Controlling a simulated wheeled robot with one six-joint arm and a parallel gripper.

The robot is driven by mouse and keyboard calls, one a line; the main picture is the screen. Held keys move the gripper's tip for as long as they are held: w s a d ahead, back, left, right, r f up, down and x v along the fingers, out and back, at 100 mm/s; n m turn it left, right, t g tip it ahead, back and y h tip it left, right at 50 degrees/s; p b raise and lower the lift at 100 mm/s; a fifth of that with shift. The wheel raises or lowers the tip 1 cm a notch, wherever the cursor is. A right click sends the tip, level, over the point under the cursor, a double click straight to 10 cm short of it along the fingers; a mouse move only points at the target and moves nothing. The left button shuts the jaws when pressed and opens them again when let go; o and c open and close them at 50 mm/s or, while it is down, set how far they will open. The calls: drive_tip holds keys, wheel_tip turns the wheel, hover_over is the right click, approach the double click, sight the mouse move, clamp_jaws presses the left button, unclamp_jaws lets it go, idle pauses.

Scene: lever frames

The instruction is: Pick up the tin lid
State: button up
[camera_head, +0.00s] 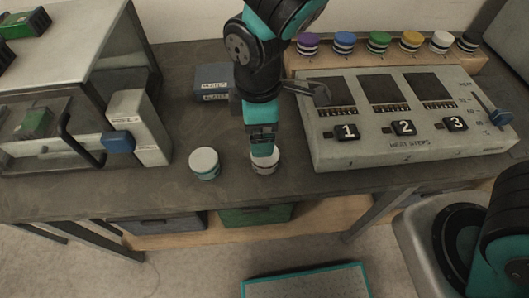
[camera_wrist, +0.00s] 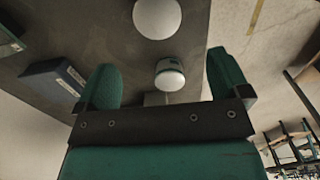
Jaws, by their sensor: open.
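Two small round tins with pale lids stand on the dark bench in the head view. The left tin (camera_head: 204,170) shows its pale lid (camera_head: 204,158) and a teal band. The right tin (camera_head: 265,167) is partly hidden behind my gripper (camera_head: 263,148), which points down right over it. In the wrist view my two teal fingers are apart, with one pale-lidded tin (camera_wrist: 170,76) showing in the gap between them. A larger pale round top (camera_wrist: 157,16) shows at the upper edge. Contact with the tin cannot be told.
A grey panel with numbered keys (camera_head: 405,145) stands close on the right. A grey cabinet with a handle (camera_head: 75,110) is on the left. A blue box (camera_head: 213,82) lies behind my gripper. The bench's front edge is just before the tins.

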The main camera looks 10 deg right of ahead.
sight(266, 163)
drive_tip(key=f, duration=0.9)
drive_tip(key=shift+w+d+p, duration=0.1)
drive_tip(key=shift+d+p, duration=0.15)
drive_tip(key=shift+p, duration=0.15)
drive_tip(key=c, duration=1)
